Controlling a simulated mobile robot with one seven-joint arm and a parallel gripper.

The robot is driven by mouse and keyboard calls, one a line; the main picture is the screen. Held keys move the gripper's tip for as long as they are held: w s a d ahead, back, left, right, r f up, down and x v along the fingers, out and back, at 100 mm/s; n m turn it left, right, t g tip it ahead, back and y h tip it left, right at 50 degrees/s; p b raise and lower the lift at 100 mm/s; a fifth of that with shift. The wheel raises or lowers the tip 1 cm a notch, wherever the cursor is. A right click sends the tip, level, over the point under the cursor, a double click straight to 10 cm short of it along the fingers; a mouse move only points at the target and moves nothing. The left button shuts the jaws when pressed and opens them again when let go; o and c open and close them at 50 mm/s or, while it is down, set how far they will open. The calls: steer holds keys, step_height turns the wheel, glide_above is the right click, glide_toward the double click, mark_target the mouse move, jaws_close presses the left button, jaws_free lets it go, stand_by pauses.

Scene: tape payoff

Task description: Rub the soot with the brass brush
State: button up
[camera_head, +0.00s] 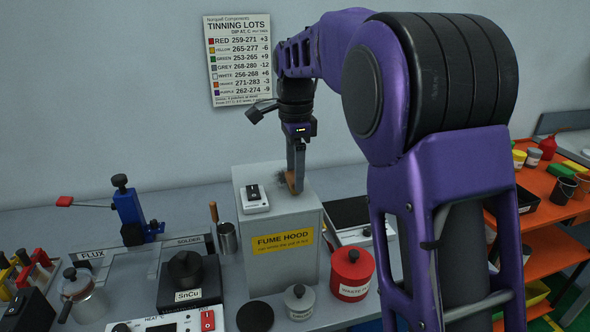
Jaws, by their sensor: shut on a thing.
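My gripper (296,160) points down over the top of the grey fume hood (262,205). It is shut on the brass brush (294,184), whose brown end shows below the fingers at the hood's top right. The brush's lower end appears to touch the top, though I cannot tell for certain. The soot (282,178) is a dark smudge on the hood's top, just left of the brush and partly hidden behind it and the fingers.
A white switch box (254,199) sits on the hood's top, left of the brush. A red canister (351,273) and a small grey pot (299,302) stand in front of the hood. A cup (228,238) with a wooden-handled tool stands at its left. An orange shelf (548,210) is at right.

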steer(key=shift+f, duration=0.35)
steer(key=shift+r, duration=0.1)
